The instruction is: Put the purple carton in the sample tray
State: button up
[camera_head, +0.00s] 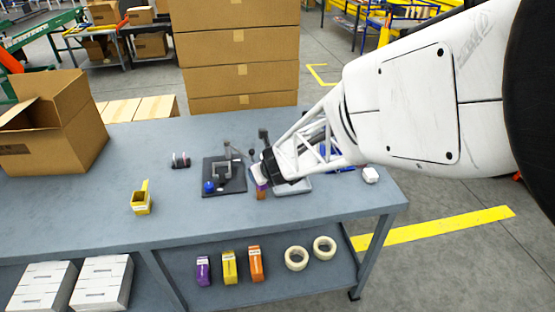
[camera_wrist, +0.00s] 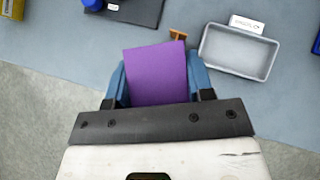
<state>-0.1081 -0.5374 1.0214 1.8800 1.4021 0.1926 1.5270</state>
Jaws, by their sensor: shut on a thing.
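The purple carton (camera_wrist: 157,76) is held between the two blue fingers of my gripper (camera_wrist: 160,84) in the wrist view, its broad face toward the camera. The sample tray (camera_wrist: 212,61) is a shallow grey rectangular tray on the table, to the right of the carton and apart from it. A white label stands at its far edge. In the head view my gripper (camera_head: 263,177) is over the table near the front edge, and the tray (camera_head: 297,190) lies just to its right, partly hidden by my arm. The carton is mostly hidden there.
A black plate with a grey fixture (camera_head: 223,180) and blue knob stands left of my gripper. A small orange piece (camera_wrist: 178,34) shows just beyond the carton. A yellow holder (camera_head: 142,203) and open cardboard box (camera_head: 60,128) are farther left. Cartons and tape rolls lie on the lower shelf.

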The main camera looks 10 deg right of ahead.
jog(key=s+d+f+m+h, duration=0.3)
jog(key=s+d+f+m, duration=0.1)
jog(key=s+d, duration=0.5)
jog(key=shift+d+f+m+t, duration=0.3)
jog(key=shift+d+f+t, duration=0.15)
jog(key=shift+d, duration=0.45)
send_over(291, 187)
jog(key=shift+s+f, duration=0.35)
jog(key=shift+f, duration=0.4)
jog(key=shift+w, duration=0.15)
dwell(0.4)
jog(key=shift+w, duration=0.15)
jog(key=shift+f, duration=1.75)
jog(key=shift+f, duration=0.1)
